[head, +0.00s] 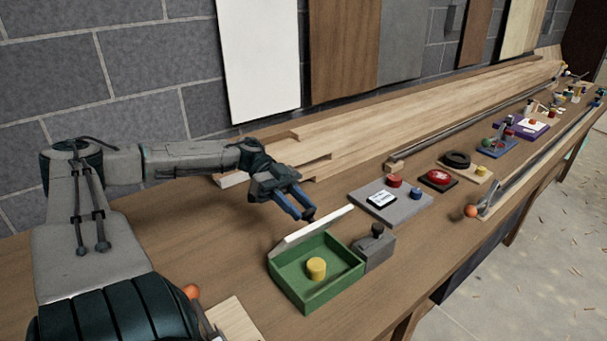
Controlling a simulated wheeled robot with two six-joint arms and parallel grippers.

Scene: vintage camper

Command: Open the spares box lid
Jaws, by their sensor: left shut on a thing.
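The spares box (321,292) is a green open-topped tray on the workbench, with a yellow round piece (316,268) inside. Its pale lid (312,231) stands raised and tilted along the far side of the box. My left gripper (309,214) is at the lid's upper edge, behind the box, with its blue fingers shut on the lid. The exact contact is small and hard to make out. My right gripper is not in view.
A grey block with a black knob (375,244) stands right beside the box. A grey panel (409,203) with red and blue knobs lies farther right. Long wooden boards (400,125) run along the wall. Bare bench (180,235) lies left of the box.

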